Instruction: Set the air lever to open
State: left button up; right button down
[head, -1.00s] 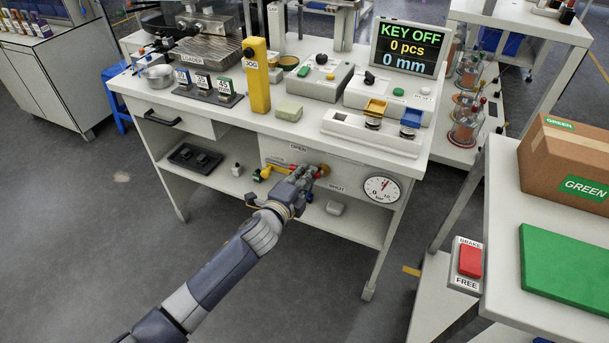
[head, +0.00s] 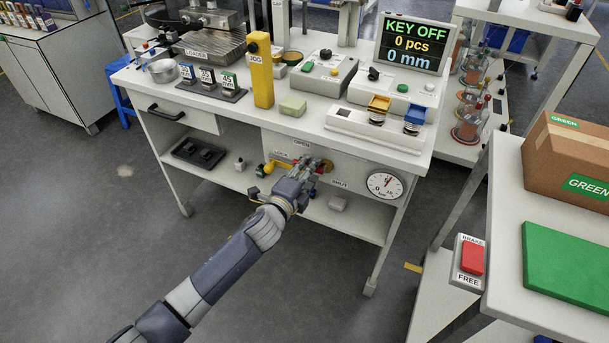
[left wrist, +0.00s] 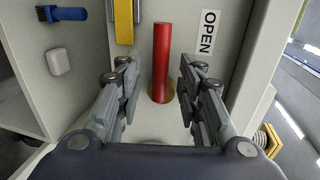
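The air lever (left wrist: 160,58) is a red rod on a round brass-coloured base in the left wrist view. A white OPEN label (left wrist: 208,32) is on the panel to its right there. My left gripper (left wrist: 160,105) is open, with one finger on each side of the lever and a gap to both. In the head view my left gripper (head: 304,172) is at the front panel under the tabletop and partly hides the valve. The OPEN label (head: 301,144) is above it and the SHUT label (head: 341,184) to its lower right. My right gripper is not in view.
A round pressure gauge (head: 384,185) is right of the valve, and a yellow fitting (head: 268,168) is left of it. The tabletop above carries control boxes, a yellow JOG post (head: 261,75) and a display (head: 411,44) reading KEY OFF. The floor in front is clear.

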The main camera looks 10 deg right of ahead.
pick_arm(q)
jog(key=v, duration=1.2)
jog(key=shift+f, duration=0.1)
